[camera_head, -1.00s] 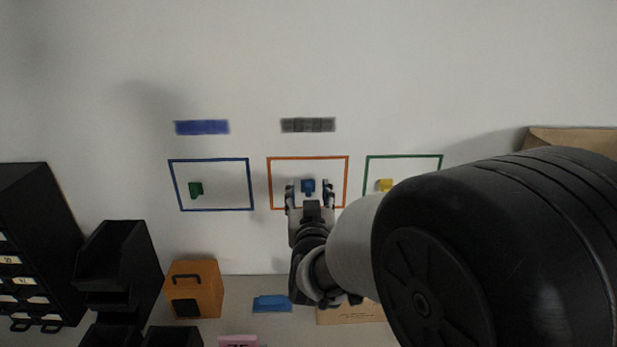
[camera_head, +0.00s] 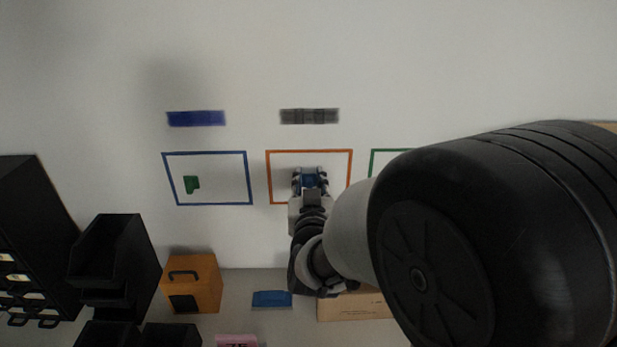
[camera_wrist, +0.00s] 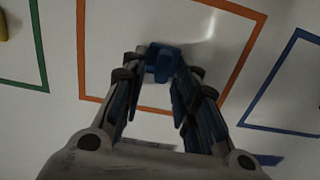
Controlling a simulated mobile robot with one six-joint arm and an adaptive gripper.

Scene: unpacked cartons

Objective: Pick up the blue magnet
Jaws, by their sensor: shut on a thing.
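The blue magnet (camera_head: 309,179) is inside the orange outlined frame (camera_head: 310,151) on the white wall. My gripper (camera_head: 309,174) is shut on it from the front, with a finger on each side. In the wrist view, the blue magnet (camera_wrist: 161,62) shows between the fingertips of my gripper (camera_wrist: 161,60), near the orange outline (camera_wrist: 82,60). I cannot tell whether the magnet still touches the wall.
A green magnet (camera_head: 191,184) is in the blue outline (camera_head: 207,153) to the left. The green outline (camera_head: 390,150) is partly behind my arm; a yellow magnet (camera_wrist: 3,27) shows in the wrist view. Black bins (camera_head: 115,262), an orange case (camera_head: 192,284) and a carton (camera_head: 352,304) stand below.

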